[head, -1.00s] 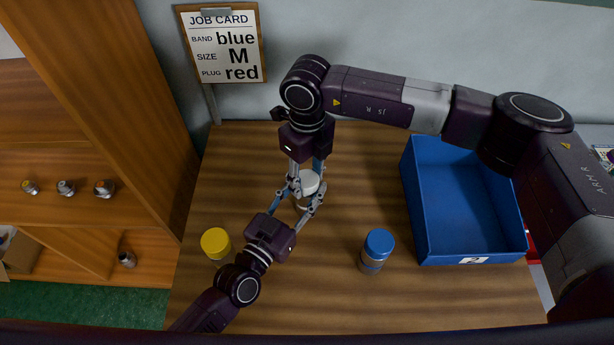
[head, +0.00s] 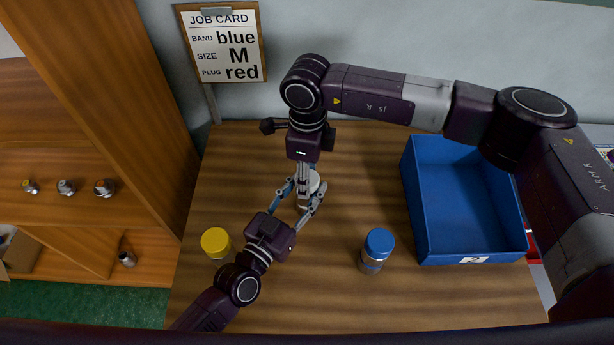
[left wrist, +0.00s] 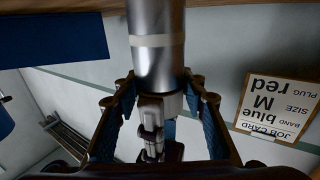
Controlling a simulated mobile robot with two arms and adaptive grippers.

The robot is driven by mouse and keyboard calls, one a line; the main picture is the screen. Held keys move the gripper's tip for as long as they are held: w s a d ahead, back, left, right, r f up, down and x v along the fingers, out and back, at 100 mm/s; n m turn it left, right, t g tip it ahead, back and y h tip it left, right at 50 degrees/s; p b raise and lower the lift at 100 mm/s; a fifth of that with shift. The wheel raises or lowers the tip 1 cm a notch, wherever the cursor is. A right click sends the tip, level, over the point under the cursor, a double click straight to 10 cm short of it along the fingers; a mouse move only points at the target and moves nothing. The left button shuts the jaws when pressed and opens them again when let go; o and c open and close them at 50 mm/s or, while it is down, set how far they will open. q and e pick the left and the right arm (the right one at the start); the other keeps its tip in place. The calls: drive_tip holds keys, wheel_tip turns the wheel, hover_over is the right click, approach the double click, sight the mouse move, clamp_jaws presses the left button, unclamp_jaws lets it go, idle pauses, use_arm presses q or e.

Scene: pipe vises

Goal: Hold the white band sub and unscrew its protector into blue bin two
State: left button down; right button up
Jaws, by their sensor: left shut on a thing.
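The white band sub (left wrist: 158,45) is a bare metal cylinder with a pale band in the left wrist view. My left gripper (head: 303,199) is shut on it and holds it upright over the table; its fingers show on both sides in the left wrist view (left wrist: 160,95). The white protector (head: 313,184) caps the sub's upper end and also shows in the left wrist view (left wrist: 173,105). My right gripper (head: 304,186) points down at the protector, one finger in front of it. Its grip is hidden. Blue bin two (head: 472,259) stands at the right, its visible inside empty.
A yellow-capped one (head: 215,242) stands beside my left arm. A shelf (head: 70,195) at the left holds several small fittings. The job card (head: 222,45) hangs at the back. Table between the capped subs is clear.

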drive_tip(key=o, duration=1.3)
wheel_tip(320, 180, up, 4)
drive_tip(key=shift+r, duration=0.2)
drive_tip(key=shift+c, duration=0.2)
wheel_tip(320, 180, up, 3)
drive_tip(key=m, duration=0.6)
drive_tip(key=shift+r, duration=0.2)
drive_tip(key=shift+f, duration=3.9)
